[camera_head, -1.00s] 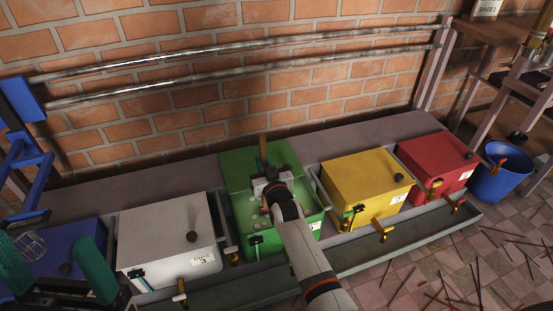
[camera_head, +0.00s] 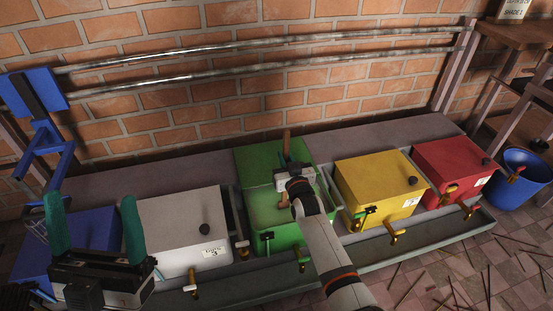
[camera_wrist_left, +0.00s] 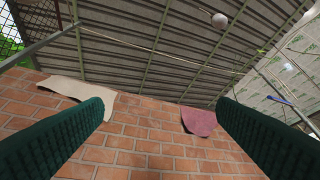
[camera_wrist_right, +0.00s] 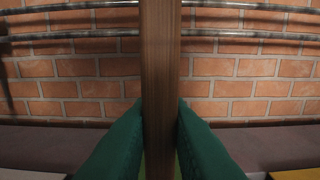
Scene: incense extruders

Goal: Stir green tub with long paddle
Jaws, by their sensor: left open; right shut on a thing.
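The long wooden paddle (camera_head: 286,143) stands upright over the tub. Its shaft also shows close up in the right wrist view (camera_wrist_right: 160,70). My right gripper (camera_wrist_right: 160,125) is shut on the paddle shaft, above the tub. The paddle's lower end is hidden by my right arm and the tub. My left gripper (camera_head: 94,228) is open and empty, pointing up in front of the blue tub.
A white tub (camera_head: 175,225) and a blue tub (camera_head: 85,235) stand to the left, both closed. A yellow tub (camera_head: 378,188) and a red tub (camera_head: 455,165) stand to the right. A blue bucket (camera_head: 520,180) is on the floor, where sticks lie scattered. Metal rails (camera_head: 270,62) run along the brick wall.

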